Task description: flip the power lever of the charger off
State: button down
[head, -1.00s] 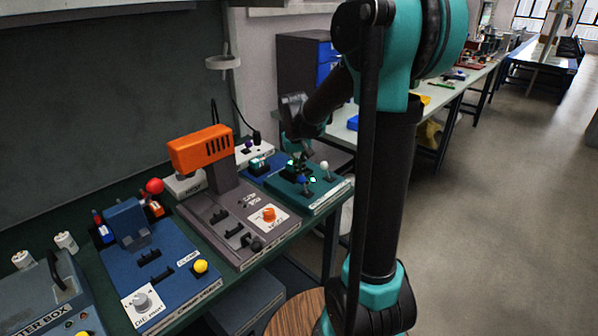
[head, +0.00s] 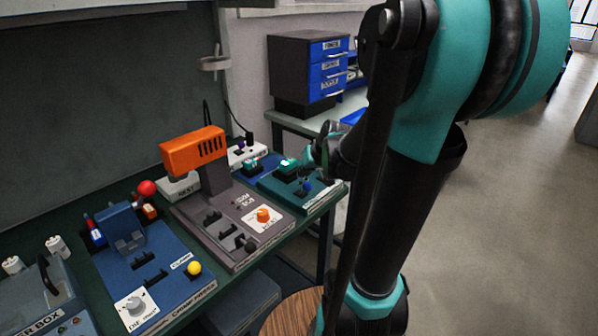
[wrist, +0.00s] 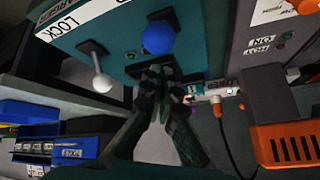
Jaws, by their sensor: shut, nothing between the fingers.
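The charger is most likely the teal box (head: 312,205) at the right end of the bench. It has a green-lit spot on top, and its teal face (wrist: 210,20) fills the top of the wrist view. A blue ball lever (wrist: 158,38) and a white ball lever (wrist: 101,80) stand on it. The blue ball also shows in the head view (head: 307,186); the white one is hidden there. I cannot read which lever is power. My gripper (wrist: 163,72) is shut and empty, its tips close beside the blue ball; contact cannot be told.
A grey-brown station with an orange head (head: 193,150) stands left of the teal box. A blue clamp station (head: 150,280) is farther left. A dark cabinet with blue drawers (head: 328,70) is behind. A round wooden stool (head: 292,312) stands below the bench front.

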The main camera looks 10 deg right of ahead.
jog(key=shift+w+r, duration=0.1)
jog(key=shift+r, duration=0.1)
jog(key=shift+r, duration=0.65)
